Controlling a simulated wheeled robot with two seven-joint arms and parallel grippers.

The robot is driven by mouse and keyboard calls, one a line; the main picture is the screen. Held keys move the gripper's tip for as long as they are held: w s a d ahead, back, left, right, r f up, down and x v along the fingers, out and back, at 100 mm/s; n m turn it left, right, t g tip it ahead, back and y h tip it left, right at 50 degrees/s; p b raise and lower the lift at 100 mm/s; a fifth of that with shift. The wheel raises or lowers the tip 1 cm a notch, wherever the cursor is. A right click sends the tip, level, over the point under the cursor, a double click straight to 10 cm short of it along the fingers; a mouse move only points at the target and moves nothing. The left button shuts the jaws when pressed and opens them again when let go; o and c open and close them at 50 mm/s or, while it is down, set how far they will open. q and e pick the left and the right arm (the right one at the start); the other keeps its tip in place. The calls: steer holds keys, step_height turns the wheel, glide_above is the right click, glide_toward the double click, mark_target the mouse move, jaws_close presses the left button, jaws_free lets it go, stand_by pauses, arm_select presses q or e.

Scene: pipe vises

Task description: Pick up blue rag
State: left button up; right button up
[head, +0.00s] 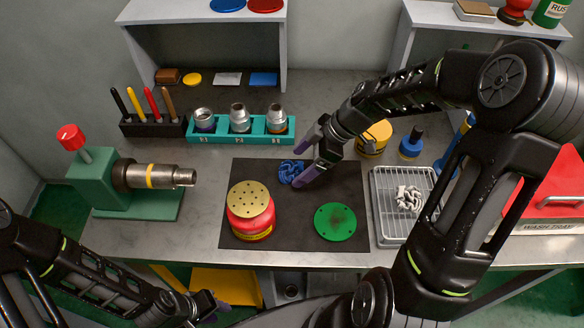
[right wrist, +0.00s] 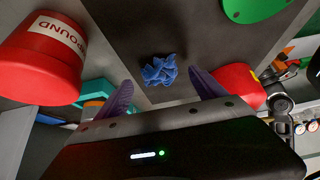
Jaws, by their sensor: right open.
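The blue rag (head: 291,172) lies crumpled on the dark mat (head: 270,238) near its back edge in the head view. In the right wrist view the rag (right wrist: 159,70) shows ahead of the fingers, roughly midway between them. My right gripper (head: 308,158) is open and empty, its purple fingers beside and partly over the rag in the head view. The right wrist view shows both its fingertips (right wrist: 163,85) spread apart. I cannot tell how high they are above the mat. My left gripper (head: 212,304) is low at the front, below the table edge; its jaws are too unclear to read.
A red can (head: 250,222) with a perforated top and a green disc (head: 335,222) stand on the mat. A teal holder (head: 260,138) with three metal fittings is behind. A wire tray (head: 383,205) with a pale rag (head: 408,198) is right; a green vise (head: 100,190) is left.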

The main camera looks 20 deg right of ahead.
mark_target(292, 171)
steer(key=shift+x, duration=1.25)
steer(key=shift+c, duration=0.2)
steer(key=c, duration=1.4)
